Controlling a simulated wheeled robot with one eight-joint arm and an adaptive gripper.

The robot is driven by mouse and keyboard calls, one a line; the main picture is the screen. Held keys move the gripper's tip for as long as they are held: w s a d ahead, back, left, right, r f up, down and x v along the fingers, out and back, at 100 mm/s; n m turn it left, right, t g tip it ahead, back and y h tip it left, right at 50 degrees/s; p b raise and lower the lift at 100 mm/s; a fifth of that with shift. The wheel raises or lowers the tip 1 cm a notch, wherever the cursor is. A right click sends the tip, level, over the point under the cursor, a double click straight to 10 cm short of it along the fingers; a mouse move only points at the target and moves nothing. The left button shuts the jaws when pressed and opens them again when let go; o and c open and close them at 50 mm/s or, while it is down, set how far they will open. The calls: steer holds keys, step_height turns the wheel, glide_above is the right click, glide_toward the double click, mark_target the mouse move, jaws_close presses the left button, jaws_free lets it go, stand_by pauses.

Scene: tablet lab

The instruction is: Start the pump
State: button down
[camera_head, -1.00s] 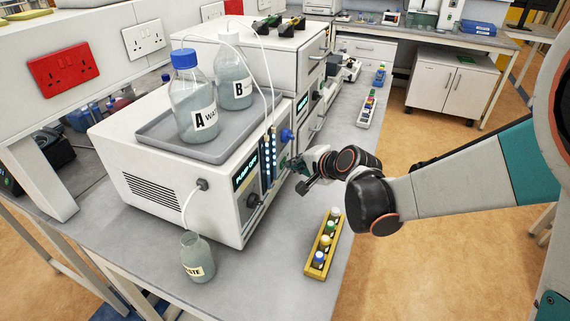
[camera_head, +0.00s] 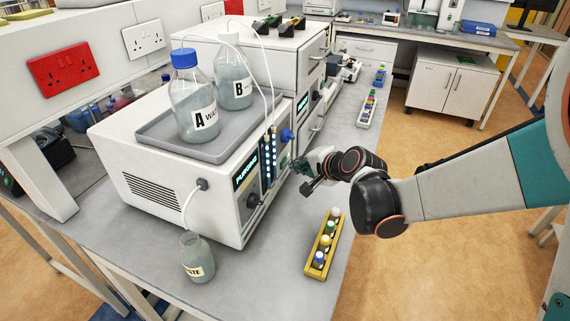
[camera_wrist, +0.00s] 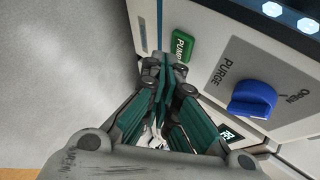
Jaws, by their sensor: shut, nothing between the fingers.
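The white pump unit (camera_head: 165,200) stands on the bench, with a small display (camera_head: 245,170) and a column of indicator lights (camera_head: 268,160) on its front. In the wrist view a green button marked PUMP (camera_wrist: 183,46) shows on the front panel. A blue purge knob (camera_wrist: 252,98) sits to its right, its label reading PURGE and OPEN. My gripper (camera_wrist: 153,62) is shut and empty, its fingertips just left of and below the green button; I cannot tell whether they touch it. In the head view my gripper (camera_head: 296,165) is at the unit's front face.
Bottles A (camera_head: 194,100) and B (camera_head: 234,80) stand on the grey tray on top. A waste bottle (camera_head: 196,258) stands left of the front. A yellow rack (camera_head: 314,262) of capped vials lies on the bench below my arm. The aisle at right is clear.

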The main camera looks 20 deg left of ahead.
steer(key=shift+s+d, duration=0.25)
steer(key=shift+d, duration=1.25)
steer(key=shift+s+d, duration=0.2)
steer(key=shift+d, duration=1.25)
